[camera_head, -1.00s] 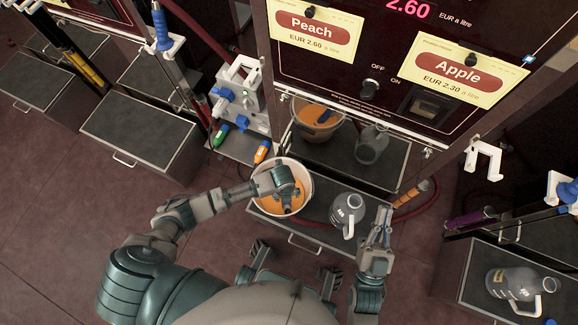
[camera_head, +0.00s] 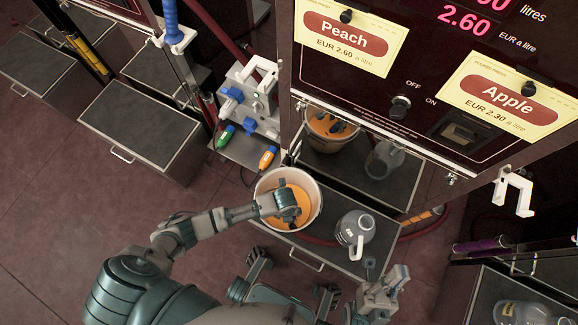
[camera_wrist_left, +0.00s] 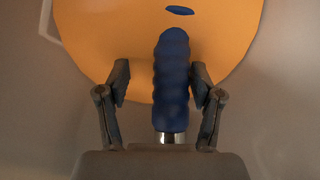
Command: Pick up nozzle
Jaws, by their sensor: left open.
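The nozzle has a blue ribbed grip (camera_wrist_left: 172,85) with a metal collar at its near end. In the left wrist view it stands between the two fingers of my left gripper (camera_wrist_left: 160,80), which are apart with a gap on each side. Beyond it is orange liquid in the white bucket (camera_head: 317,203). In the head view my left gripper (camera_head: 290,214) is over the bucket and hides most of the nozzle. A small blue sliver shows against the orange. My right gripper (camera_head: 386,270) appears open and empty, to the right of the bucket, in front of the grey jug.
The bucket and a grey jug (camera_head: 355,235) stand on a dark platform (camera_head: 325,212) before the peach and apple pump (camera_head: 395,75). White brackets (camera_head: 512,192) stick out at right. A low dark box (camera_head: 140,125) is at left. Open floor lies at lower left.

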